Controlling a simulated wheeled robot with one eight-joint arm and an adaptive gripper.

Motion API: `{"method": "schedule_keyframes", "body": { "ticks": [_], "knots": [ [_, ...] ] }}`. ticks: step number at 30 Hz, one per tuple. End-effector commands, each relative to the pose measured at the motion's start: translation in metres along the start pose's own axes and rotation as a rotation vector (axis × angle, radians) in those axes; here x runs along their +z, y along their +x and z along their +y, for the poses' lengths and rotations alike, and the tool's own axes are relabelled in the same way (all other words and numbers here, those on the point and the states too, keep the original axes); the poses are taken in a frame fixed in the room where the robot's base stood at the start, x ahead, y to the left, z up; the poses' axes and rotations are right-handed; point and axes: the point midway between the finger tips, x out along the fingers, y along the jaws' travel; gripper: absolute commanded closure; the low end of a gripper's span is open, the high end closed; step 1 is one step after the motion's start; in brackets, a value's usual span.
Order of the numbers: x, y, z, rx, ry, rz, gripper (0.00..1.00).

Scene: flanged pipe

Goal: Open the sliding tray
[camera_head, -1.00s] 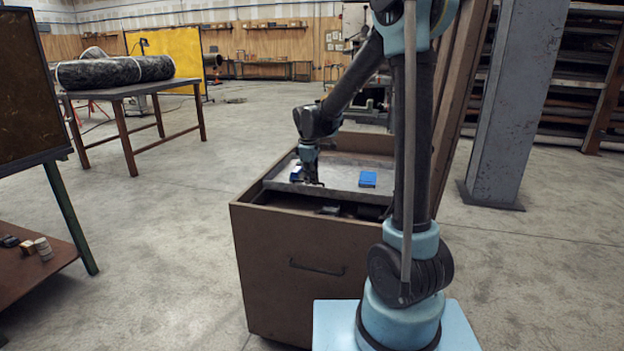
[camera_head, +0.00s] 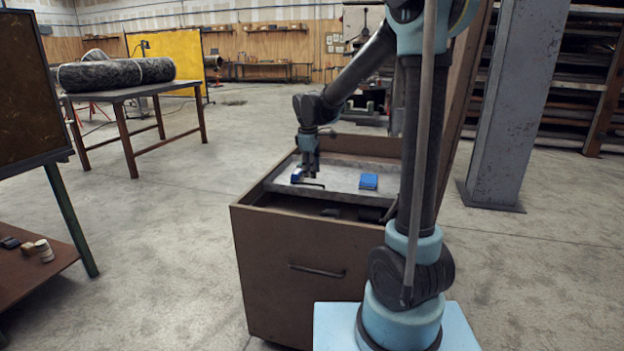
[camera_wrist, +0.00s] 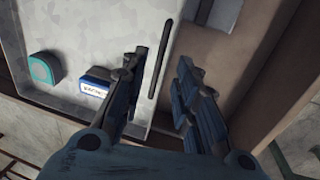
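The sliding tray (camera_head: 340,178) is a shallow light-grey metal tray in the open top of a brown cabinet (camera_head: 290,255). A thin dark bar handle (camera_head: 312,186) lies along its near part, and it also shows in the wrist view (camera_wrist: 160,62). My gripper (camera_head: 311,176) points down over the tray, just above the handle. In the wrist view my gripper (camera_wrist: 161,66) is open, its fingers apart on either side of the handle in the picture, with nothing held. Whether the fingers reach down to the handle's height is unclear.
A blue item (camera_head: 368,181) sits on the tray's right side. In the wrist view a teal round-faced item (camera_wrist: 44,68) and a blue labelled box (camera_wrist: 97,82) sit left of the fingers. A grey column (camera_head: 512,105) stands at the right.

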Motion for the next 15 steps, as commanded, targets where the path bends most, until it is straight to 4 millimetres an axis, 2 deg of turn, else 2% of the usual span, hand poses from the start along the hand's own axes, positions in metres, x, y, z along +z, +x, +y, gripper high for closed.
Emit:
{"method": "schedule_keyframes", "body": {
  "ticks": [6,15],
  "knots": [
    [0.000,-0.038,0.000,0.000,-0.001,0.000,0.72],
    [0.000,-0.067,0.000,-0.001,0.000,0.000,0.72]
  ]
}}
